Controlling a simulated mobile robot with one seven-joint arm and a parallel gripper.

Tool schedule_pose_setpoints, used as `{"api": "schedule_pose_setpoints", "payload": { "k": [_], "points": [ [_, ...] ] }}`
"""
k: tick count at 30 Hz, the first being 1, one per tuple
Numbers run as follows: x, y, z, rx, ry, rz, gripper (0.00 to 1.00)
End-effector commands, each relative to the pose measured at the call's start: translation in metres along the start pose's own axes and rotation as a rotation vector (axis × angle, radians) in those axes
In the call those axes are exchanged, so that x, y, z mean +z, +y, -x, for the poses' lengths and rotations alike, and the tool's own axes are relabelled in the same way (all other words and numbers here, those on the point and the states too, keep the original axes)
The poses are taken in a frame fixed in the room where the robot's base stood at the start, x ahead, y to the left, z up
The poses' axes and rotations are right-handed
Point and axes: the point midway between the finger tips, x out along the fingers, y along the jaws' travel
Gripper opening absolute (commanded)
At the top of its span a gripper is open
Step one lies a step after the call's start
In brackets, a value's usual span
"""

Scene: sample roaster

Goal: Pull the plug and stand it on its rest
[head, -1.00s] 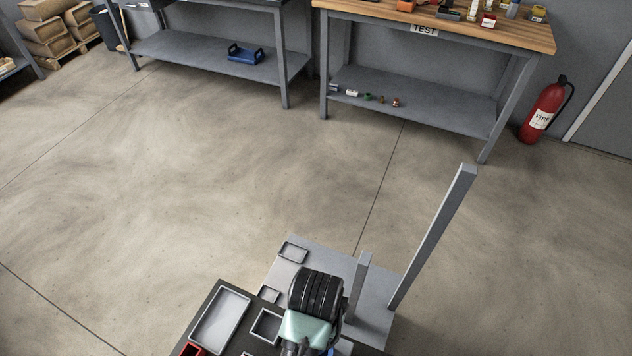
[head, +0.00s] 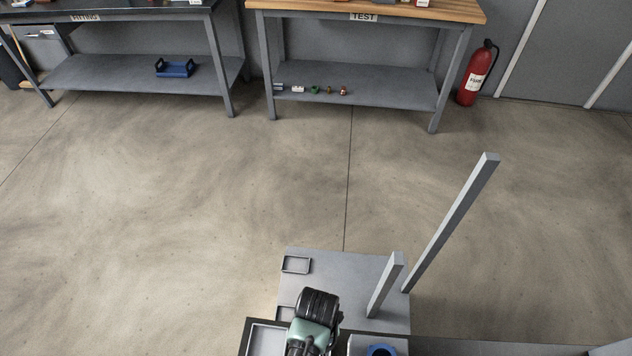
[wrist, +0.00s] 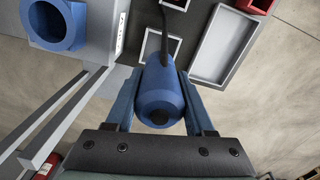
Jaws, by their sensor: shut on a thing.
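A blue plug (wrist: 158,88) with a dark round end and a dark cable (wrist: 172,42) shows in the middle of the wrist view. My gripper (wrist: 162,80) is shut on it, one finger on each side. A blue ring-shaped socket (wrist: 58,22) with a dark round opening sits at the top left of the wrist view, apart from the plug. The ring also shows at the bottom of the head view (head: 382,350). In the head view my wrist hides the plug and the fingers. I cannot tell which part is the plug's rest.
A grey tray (wrist: 225,42) and a red container (wrist: 255,4) lie right of the plug in the wrist view. Grey posts (head: 450,225) rise from a grey plate (head: 340,264) in the head view. Benches (head: 350,85) and a fire extinguisher (head: 477,75) stand far off across open floor.

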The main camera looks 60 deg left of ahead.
Motion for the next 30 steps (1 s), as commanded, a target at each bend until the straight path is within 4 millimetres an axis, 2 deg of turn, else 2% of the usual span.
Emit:
{"api": "schedule_pose_setpoints", "payload": {
  "k": [16,30],
  "points": [
    [0.000,0.000,0.002,-0.001,0.000,0.000,0.00],
    [0.000,0.000,-0.048,0.000,0.001,0.001,0.00]
  ]
}}
